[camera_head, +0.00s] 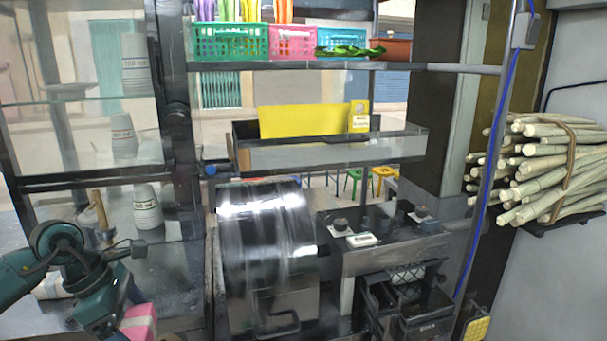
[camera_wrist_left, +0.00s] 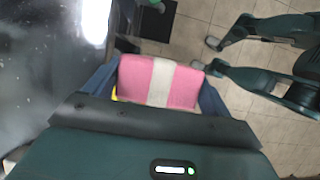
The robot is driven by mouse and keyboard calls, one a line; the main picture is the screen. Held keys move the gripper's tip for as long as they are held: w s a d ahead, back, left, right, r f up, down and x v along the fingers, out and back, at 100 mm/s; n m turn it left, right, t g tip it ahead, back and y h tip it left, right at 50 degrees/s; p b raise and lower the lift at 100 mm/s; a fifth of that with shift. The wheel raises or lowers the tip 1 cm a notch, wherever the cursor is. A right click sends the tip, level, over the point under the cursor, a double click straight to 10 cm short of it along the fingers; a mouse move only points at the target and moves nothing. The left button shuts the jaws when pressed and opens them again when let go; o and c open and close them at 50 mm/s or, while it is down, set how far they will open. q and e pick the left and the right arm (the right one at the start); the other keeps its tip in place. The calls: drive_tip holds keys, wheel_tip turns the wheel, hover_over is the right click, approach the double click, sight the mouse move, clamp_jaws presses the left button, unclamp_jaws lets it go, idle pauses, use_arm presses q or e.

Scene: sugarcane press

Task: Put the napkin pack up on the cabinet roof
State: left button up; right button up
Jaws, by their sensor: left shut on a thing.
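The napkin pack, pink with a white band, is in my left gripper (camera_head: 128,308). The pack (camera_head: 140,321) shows at the bottom left of the head view, low in front of the glass cabinet, and is partly cut off by the frame's edge. In the left wrist view the pack (camera_wrist_left: 160,82) lies between the two blue fingers, which are shut on its sides. The glass-fronted cabinet (camera_head: 85,183) stands at the left of the head view; I cannot make out its roof.
A top shelf (camera_head: 300,66) holds coloured baskets (camera_head: 229,42). White stacked cups (camera_head: 135,65) stand inside the cabinet. The metal press drum (camera_head: 265,235) is right of my left gripper. A rack of sugarcane (camera_head: 550,170) hangs at the right. Tiled floor (camera_wrist_left: 195,20) shows below the pack.

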use_arm(q)
drive_tip(key=s+d+f+m+g+y, duration=0.1)
drive_tip(key=d+m, duration=0.4)
drive_tip(key=m, duration=0.5)
drive_tip(key=s+d+f+m+g+y, duration=0.1)
drive_tip(key=s+d+m+g+y, duration=0.2)
drive_tip(key=m, duration=0.8)
drive_tip(key=s+d+g, duration=0.1)
drive_tip(key=s+d, duration=0.1)
drive_tip(key=s, duration=0.1)
drive_tip(key=shift+f+m+g, duration=0.3)
drive_tip(key=shift+g, duration=0.1)
drive_tip(key=shift+s+d, duration=0.1)
drive_tip(key=shift+s, duration=0.05)
